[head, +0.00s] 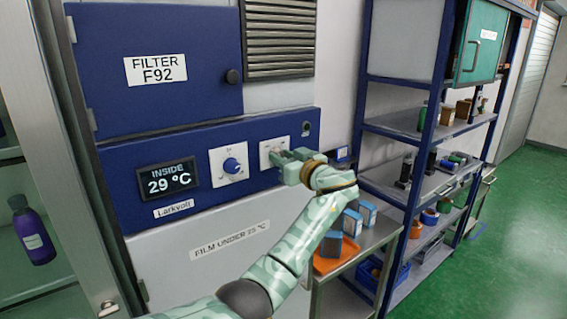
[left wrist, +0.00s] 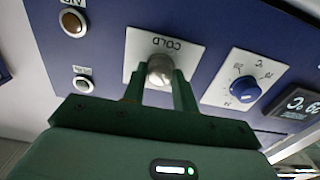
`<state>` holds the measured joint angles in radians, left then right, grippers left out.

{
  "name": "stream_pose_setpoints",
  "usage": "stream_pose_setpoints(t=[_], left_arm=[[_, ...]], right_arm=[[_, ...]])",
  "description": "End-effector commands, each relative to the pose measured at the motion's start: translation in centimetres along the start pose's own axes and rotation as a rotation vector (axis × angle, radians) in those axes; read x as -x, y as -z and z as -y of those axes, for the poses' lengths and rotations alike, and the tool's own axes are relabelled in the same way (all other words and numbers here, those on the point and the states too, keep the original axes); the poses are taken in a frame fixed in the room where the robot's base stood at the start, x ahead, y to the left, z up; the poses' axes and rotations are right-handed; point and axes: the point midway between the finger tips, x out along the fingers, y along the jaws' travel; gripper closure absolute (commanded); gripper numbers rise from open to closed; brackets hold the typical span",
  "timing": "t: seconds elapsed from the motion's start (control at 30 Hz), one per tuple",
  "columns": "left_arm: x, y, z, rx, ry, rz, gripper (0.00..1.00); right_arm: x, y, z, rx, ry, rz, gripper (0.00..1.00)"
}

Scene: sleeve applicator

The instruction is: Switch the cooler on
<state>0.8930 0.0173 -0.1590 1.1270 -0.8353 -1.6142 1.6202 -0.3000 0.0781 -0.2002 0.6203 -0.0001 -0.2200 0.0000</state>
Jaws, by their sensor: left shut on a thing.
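The cooler's blue control panel (head: 205,160) has a display (head: 166,180) reading INSIDE 29 °C and a blue dial (head: 231,165) on a white plate. In the left wrist view, a silver knob (left wrist: 160,68) sits on a white plate marked COLD (left wrist: 188,54), seen upside down. My left gripper (head: 287,156) is at that plate, right of the dial. In the left wrist view its fingers (left wrist: 160,88) are shut on the silver knob, one on each side. In the head view the gripper hides the knob. My right gripper is not in view.
A filter door (head: 155,95) marked FILTER F92 is above the panel. A metal side table (head: 350,262) with an orange tray and blue boxes stands below my left arm. A blue shelf rack (head: 412,190) stands at right. Two round buttons (left wrist: 72,22) sit beside the COLD plate.

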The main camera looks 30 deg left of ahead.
Motion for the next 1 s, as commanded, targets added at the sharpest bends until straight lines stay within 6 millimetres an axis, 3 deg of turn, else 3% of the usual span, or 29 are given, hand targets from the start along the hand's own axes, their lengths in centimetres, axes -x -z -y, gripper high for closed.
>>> stream_pose_setpoints(t=[0.2,0.4,1.0], left_arm=[[0.0,-0.4,-0.1,-0.160,0.000,-0.002,0.94],[0.0,-0.2,-0.1,-0.349,0.001,-0.002,0.94],[0.0,0.1,-0.2,-0.921,0.000,-0.001,0.94]], right_arm=[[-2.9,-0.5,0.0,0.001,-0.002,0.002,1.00],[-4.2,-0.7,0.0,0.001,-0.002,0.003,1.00],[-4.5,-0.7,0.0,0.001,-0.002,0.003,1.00]])
